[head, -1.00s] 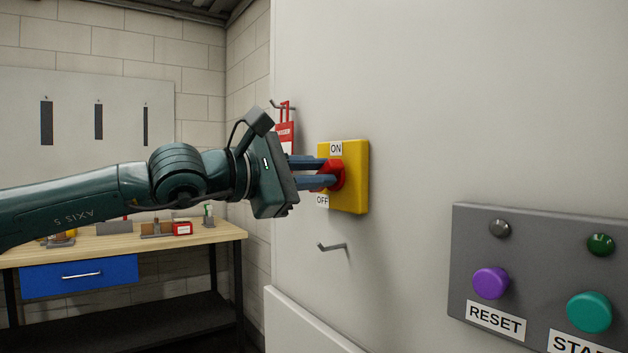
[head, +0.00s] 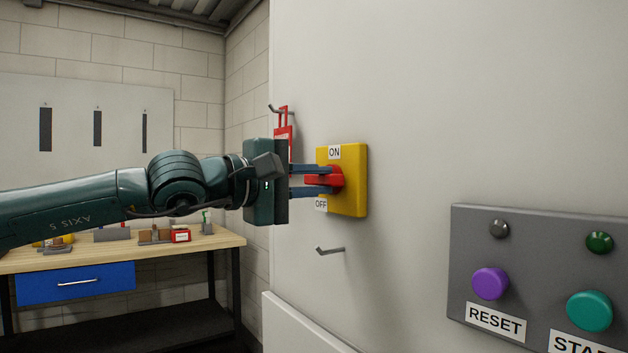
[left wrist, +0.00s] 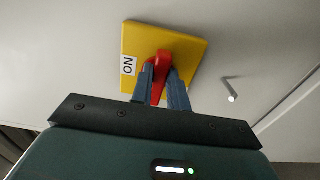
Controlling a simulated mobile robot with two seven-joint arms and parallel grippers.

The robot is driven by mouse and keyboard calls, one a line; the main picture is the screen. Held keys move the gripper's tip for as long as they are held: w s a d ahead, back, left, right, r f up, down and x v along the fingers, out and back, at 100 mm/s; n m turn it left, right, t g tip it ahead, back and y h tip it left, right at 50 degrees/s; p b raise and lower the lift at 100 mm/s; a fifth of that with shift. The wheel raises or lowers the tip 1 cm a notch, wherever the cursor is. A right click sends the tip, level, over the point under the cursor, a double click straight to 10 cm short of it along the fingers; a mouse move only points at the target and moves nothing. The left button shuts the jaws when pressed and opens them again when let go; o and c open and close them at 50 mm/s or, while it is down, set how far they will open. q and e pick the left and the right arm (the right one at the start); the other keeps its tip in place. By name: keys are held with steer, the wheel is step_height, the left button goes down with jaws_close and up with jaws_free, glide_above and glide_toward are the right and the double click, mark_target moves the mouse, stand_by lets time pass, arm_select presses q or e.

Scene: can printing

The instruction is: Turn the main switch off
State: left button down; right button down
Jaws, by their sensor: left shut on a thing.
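The main switch is a yellow plate (head: 356,180) on the pale cabinet wall, with a red handle (head: 320,180). An ON label (head: 334,152) is at its top and an OFF label (head: 321,204) at its lower left. My left gripper (head: 328,181) is shut on the red handle, one finger above it and one below. The handle points out to the left, roughly level, towards the OFF side. In the left wrist view the red handle (left wrist: 161,66) sits between the two blue fingers, with the ON label (left wrist: 128,66) to their left. My right gripper is not in view.
A red tag (head: 283,140) hangs on a hook just behind my left gripper. An empty hook (head: 330,251) sticks out below the switch. A grey button panel (head: 540,260) is at the lower right. A workbench (head: 190,243) stands at the left.

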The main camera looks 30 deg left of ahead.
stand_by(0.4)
arm_select(q)
steer(key=c, duration=1.4)
jaws_free()
steer(key=shift+o, duration=0.2)
steer(key=shift+s+a+r, duration=0.1)
steer(key=shift+s+a, duration=0.2)
steer(key=shift+s, duration=0.3)
steer(key=b+v, duration=0.5)
steer(key=v, duration=0.6)
steer(key=shift+s+b, duration=0.35)
steer(key=shift+s, duration=0.05)
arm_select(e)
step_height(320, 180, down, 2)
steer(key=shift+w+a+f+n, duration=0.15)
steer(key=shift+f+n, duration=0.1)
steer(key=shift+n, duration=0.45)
arm_select(q)
steer(key=shift+a, duration=0.1)
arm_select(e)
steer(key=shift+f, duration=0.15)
